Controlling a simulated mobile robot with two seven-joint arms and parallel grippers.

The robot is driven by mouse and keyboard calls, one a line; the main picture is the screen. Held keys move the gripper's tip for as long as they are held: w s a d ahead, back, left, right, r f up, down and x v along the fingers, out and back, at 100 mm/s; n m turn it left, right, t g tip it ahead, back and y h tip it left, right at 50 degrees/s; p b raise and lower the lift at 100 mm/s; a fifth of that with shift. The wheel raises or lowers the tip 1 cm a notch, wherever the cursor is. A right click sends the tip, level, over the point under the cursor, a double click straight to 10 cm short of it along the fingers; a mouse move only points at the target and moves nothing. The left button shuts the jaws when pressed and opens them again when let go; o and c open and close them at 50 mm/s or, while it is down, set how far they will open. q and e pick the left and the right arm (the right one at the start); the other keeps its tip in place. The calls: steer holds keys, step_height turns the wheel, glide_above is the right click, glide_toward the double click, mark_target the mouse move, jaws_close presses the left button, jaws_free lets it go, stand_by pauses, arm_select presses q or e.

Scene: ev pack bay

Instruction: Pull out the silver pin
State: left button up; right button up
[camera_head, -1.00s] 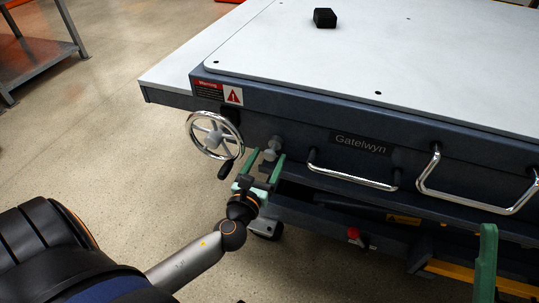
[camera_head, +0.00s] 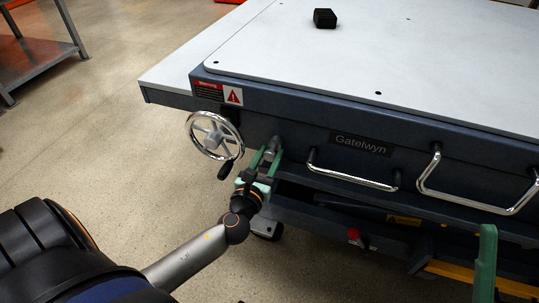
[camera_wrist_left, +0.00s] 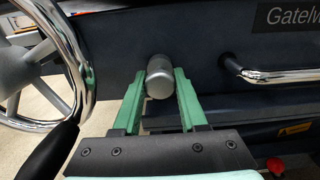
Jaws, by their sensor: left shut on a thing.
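The silver pin (camera_wrist_left: 160,78) sticks out of the dark side of the bench, its rounded end facing the left wrist camera. In the head view the pin (camera_head: 274,144) sits between the handwheel and a chrome handle. My left gripper (camera_head: 266,159) has its green fingers on both sides of the pin and is shut on it. The left wrist view also shows the left gripper (camera_wrist_left: 160,88) with a fingertip on each side of the pin. A green finger of my right gripper (camera_head: 487,262) shows at the lower right; its jaw state is not clear.
A chrome handwheel (camera_head: 213,136) with a black knob is close to the left of the pin. Chrome handles (camera_head: 352,177) are to the right. A red button (camera_head: 353,233) sits lower. A black block (camera_head: 325,18) lies on the white top. Open floor is at left.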

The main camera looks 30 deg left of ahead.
arm_select(q)
jaws_close()
stand_by(0.7)
steer(key=shift+v, duration=1.3)
steer(key=shift+f, duration=0.1)
steer(key=o, duration=0.9)
jaws_free()
steer(key=shift+s, duration=0.1)
steer(key=v, duration=1.2)
steer(key=shift+s+d, duration=0.2)
